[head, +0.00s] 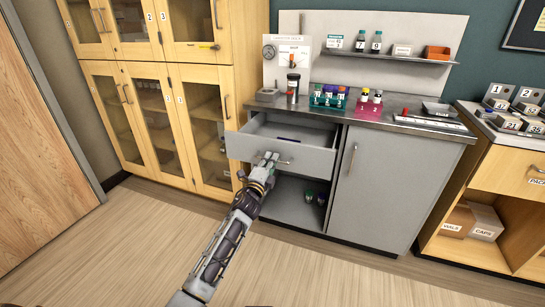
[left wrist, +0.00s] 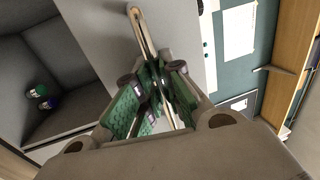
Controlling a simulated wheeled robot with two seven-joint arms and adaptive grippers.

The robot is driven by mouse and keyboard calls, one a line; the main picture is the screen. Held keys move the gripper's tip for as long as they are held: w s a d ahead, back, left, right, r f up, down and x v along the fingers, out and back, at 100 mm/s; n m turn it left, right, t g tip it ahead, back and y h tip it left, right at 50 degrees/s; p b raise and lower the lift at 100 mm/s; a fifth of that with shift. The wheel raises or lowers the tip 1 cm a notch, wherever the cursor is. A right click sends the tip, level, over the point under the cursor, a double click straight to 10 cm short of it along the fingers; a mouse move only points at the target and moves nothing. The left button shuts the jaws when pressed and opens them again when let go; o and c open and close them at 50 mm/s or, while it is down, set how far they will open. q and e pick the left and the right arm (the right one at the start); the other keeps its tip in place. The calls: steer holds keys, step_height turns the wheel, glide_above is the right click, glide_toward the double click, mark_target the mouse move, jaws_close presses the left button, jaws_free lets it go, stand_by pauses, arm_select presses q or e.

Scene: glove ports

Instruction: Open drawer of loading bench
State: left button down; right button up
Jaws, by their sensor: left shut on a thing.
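The grey loading bench (head: 362,200) stands against the wall in the head view. Its drawer (head: 305,157) is pulled partly out, and its inside shows with a dark item lying in it. My left gripper (head: 268,160) is at the left part of the drawer's front and is shut on the bar handle (head: 283,161). In the left wrist view the handle (left wrist: 139,25) runs up from between the green finger pads (left wrist: 152,95). My right gripper is in neither view.
Below the drawer is an open compartment (head: 285,205) with small bottles. Racks of vials (head: 327,98) and a dark cylinder (head: 293,88) stand on the bench top. Wooden glass-door cabinets (head: 150,115) are at left. The floor (head: 300,275) in front is clear.

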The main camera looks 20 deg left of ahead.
arm_select(q)
steer(key=shift+s+f, duration=0.1)
steer(key=shift+s, duration=0.1)
steer(key=c, duration=1.5)
jaws_free()
steer(key=shift+s+a+f, duration=0.1)
steer(key=shift+s+f, duration=0.25)
steer(key=shift+s, duration=1.6)
steer(key=shift+s+a+f, duration=0.1)
steer(key=shift+s+f, duration=0.3)
steer(key=shift+s, duration=1.55)
steer(key=shift+s+a+f, duration=0.1)
steer(key=shift+s+f, duration=0.25)
steer(key=shift+s, duration=1.6)
